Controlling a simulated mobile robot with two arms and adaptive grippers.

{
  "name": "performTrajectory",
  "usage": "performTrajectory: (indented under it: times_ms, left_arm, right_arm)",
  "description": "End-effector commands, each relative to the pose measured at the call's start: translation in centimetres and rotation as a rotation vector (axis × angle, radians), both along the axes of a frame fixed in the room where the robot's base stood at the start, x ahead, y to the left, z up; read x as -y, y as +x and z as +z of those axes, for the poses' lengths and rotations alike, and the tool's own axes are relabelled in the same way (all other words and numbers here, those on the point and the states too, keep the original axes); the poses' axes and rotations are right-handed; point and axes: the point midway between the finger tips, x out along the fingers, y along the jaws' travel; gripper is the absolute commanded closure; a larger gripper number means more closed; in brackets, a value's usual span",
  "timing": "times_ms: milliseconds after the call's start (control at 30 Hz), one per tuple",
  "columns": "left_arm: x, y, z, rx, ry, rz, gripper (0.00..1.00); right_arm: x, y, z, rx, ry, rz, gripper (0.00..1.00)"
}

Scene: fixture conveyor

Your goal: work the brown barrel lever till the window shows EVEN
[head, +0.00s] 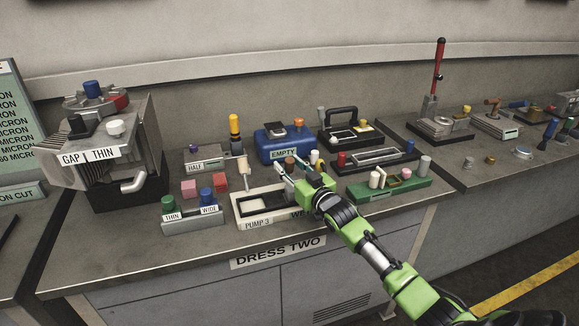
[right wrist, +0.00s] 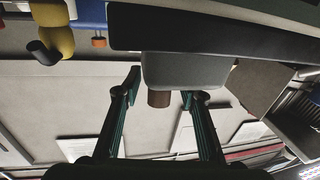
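The brown barrel (head: 290,160) shows just past my right gripper's fingers in the head view, above the cream box marked PUMP 3 (head: 258,222). In the right wrist view, a brown barrel end (right wrist: 158,98) sits between the fingertips, under a grey block, with space on both sides. My right gripper (head: 286,172) is open over the cream box; its fingers also show in the right wrist view (right wrist: 163,90). I see no EVEN reading. My left gripper is not in view.
A blue box reading EMPTY (head: 268,143) stands just behind. A yellow-topped lever (head: 235,127) stands behind left, and a green box with pegs (head: 400,188) is close on the right. The bench front left of the THIN/WIDE box (head: 191,216) is clear.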

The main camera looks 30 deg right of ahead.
Motion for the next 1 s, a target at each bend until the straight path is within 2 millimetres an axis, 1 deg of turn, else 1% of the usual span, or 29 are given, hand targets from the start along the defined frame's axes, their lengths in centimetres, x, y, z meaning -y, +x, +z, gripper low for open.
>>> performTrajectory:
  times_ms: [33,133,333,467,567,800,900,1000]
  left_arm:
    - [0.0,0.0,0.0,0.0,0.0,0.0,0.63]
    - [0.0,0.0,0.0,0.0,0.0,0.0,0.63]
    - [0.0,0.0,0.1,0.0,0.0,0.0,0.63]
    - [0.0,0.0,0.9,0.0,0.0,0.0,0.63]
    - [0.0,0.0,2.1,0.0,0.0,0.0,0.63]
    - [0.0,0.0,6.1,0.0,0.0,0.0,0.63]
    - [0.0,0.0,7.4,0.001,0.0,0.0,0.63]
    - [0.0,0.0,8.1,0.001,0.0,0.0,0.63]
  right_arm:
    - [0.0,0.0,0.0,0.0,0.0,0.0,0.73]
    - [0.0,0.0,0.0,0.0,0.0,0.0,0.99]
    - [0.0,0.0,0.1,-0.003,0.001,0.0,1.0]
    - [0.1,0.2,0.4,-0.022,0.004,0.0,1.0]
    - [0.2,0.4,0.8,-0.055,0.011,-0.001,1.0]
    - [0.5,1.7,1.4,-0.206,0.046,-0.001,1.0]
    - [0.7,2.4,1.3,-0.286,0.065,-0.002,1.0]
    - [0.9,3.0,1.0,-0.364,0.084,-0.003,1.0]
